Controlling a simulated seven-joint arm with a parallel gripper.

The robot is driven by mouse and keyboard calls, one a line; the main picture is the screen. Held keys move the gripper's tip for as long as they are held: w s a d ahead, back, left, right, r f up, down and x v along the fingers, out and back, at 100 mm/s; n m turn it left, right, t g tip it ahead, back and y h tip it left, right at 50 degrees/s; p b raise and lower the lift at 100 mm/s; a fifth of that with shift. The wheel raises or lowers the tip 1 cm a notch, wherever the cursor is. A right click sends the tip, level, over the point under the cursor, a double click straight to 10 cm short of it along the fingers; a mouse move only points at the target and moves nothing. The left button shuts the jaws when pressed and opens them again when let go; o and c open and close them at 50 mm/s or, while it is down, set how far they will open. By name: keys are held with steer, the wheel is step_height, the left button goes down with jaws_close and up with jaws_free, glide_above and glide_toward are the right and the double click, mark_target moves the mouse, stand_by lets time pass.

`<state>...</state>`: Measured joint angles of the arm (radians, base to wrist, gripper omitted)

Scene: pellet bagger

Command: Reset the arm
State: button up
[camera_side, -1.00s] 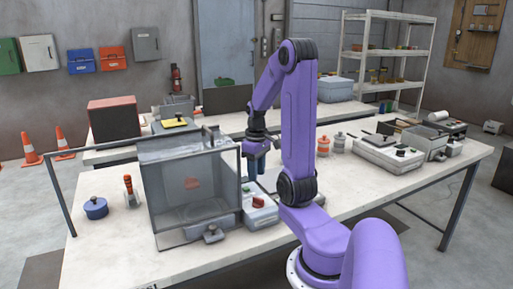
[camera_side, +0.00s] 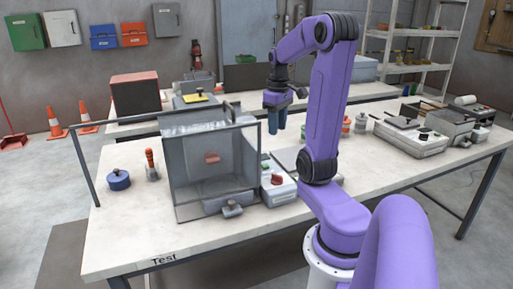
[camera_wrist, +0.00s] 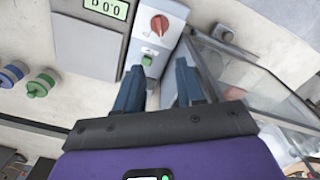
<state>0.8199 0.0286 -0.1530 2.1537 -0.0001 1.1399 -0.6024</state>
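My purple arm holds my gripper (camera_side: 277,125) above the table, to the right of the clear-walled box (camera_side: 212,180). The gripper points down, with its blue fingers hanging free of the table. In the wrist view my gripper (camera_wrist: 160,72) shows two fingers spread apart with nothing held between them. Beyond the gap is a control box (camera_wrist: 158,35) with a red knob and a green button. The same control box (camera_side: 279,190) stands beside the clear-walled box in the side view.
A flat scale (camera_wrist: 87,38) with a digital display lies next to the control box. A blue round container (camera_side: 119,181) and an orange-handled tool (camera_side: 151,160) stand at the left. Machines (camera_side: 410,137) fill the table's right end. The front of the table (camera_side: 150,230) is clear.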

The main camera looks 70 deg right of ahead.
steer(key=shift+a, duration=0.1)
steer(key=w+a+f+n, duration=0.15)
steer(key=a+n, duration=0.25)
steer(key=a, duration=0.7)
steer(key=a+f+n, duration=0.2)
steer(key=a+n, duration=0.1)
steer(key=a, duration=0.7)
steer(key=s+a+f+n, duration=0.2)
steer(key=s+a+n, duration=0.6)
steer(key=s+a, duration=0.2)
steer(key=shift+a, duration=0.85)
